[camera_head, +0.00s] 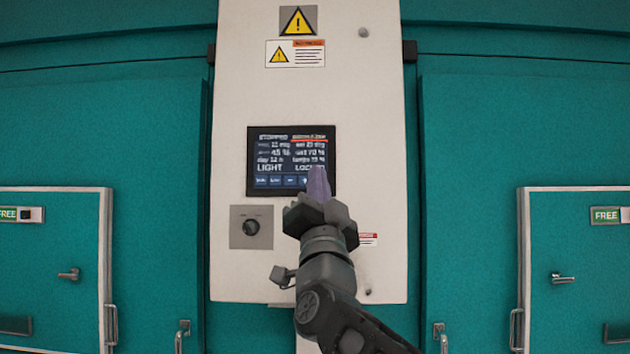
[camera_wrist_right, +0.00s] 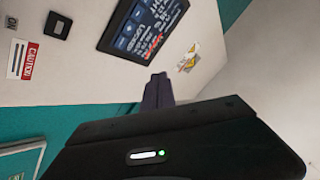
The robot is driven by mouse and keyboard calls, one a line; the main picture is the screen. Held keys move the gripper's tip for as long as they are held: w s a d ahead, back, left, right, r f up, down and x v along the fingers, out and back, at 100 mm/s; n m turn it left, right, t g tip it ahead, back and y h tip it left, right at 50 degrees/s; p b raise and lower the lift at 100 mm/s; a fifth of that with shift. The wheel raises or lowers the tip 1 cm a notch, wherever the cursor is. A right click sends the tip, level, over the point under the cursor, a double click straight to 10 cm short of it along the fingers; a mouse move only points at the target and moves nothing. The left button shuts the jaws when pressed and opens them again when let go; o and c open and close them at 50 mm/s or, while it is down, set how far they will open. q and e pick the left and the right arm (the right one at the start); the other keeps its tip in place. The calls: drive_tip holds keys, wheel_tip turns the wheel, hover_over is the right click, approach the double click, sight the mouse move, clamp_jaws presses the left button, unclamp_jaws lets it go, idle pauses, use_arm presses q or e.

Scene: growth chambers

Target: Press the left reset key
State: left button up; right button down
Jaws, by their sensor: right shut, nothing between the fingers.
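The dark display (camera_head: 291,150) is set in the white panel between the teal chambers. It shows white text, with a row of small blue keys (camera_head: 273,181) along its bottom edge. Their labels are too small to read, so I cannot tell which is the left reset key. My right gripper (camera_head: 318,182) is shut and empty, in front of the display's lower right corner, and hides the keys at the right end. In the right wrist view the shut fingers (camera_wrist_right: 158,90) appear just beside the display (camera_wrist_right: 142,28). I cannot tell whether they touch it. My left gripper is not in view.
A rotary switch (camera_head: 251,227) on a grey plate sits below the display at left. Warning labels (camera_head: 297,53) are above it. Chamber doors with FREE signs (camera_head: 20,214) and handles stand on both sides. The panel left of the display is clear.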

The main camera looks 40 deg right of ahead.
idle(0.4)
drive_tip(key=w+d+p, duration=0.5)
drive_tip(key=w+p, duration=0.1)
drive_tip(key=w, duration=0.1)
drive_tip(key=shift+d, duration=0.2)
idle(2.1)
drive_tip(key=shift+w+d, duration=0.25)
drive_tip(key=shift+w, duration=0.05)
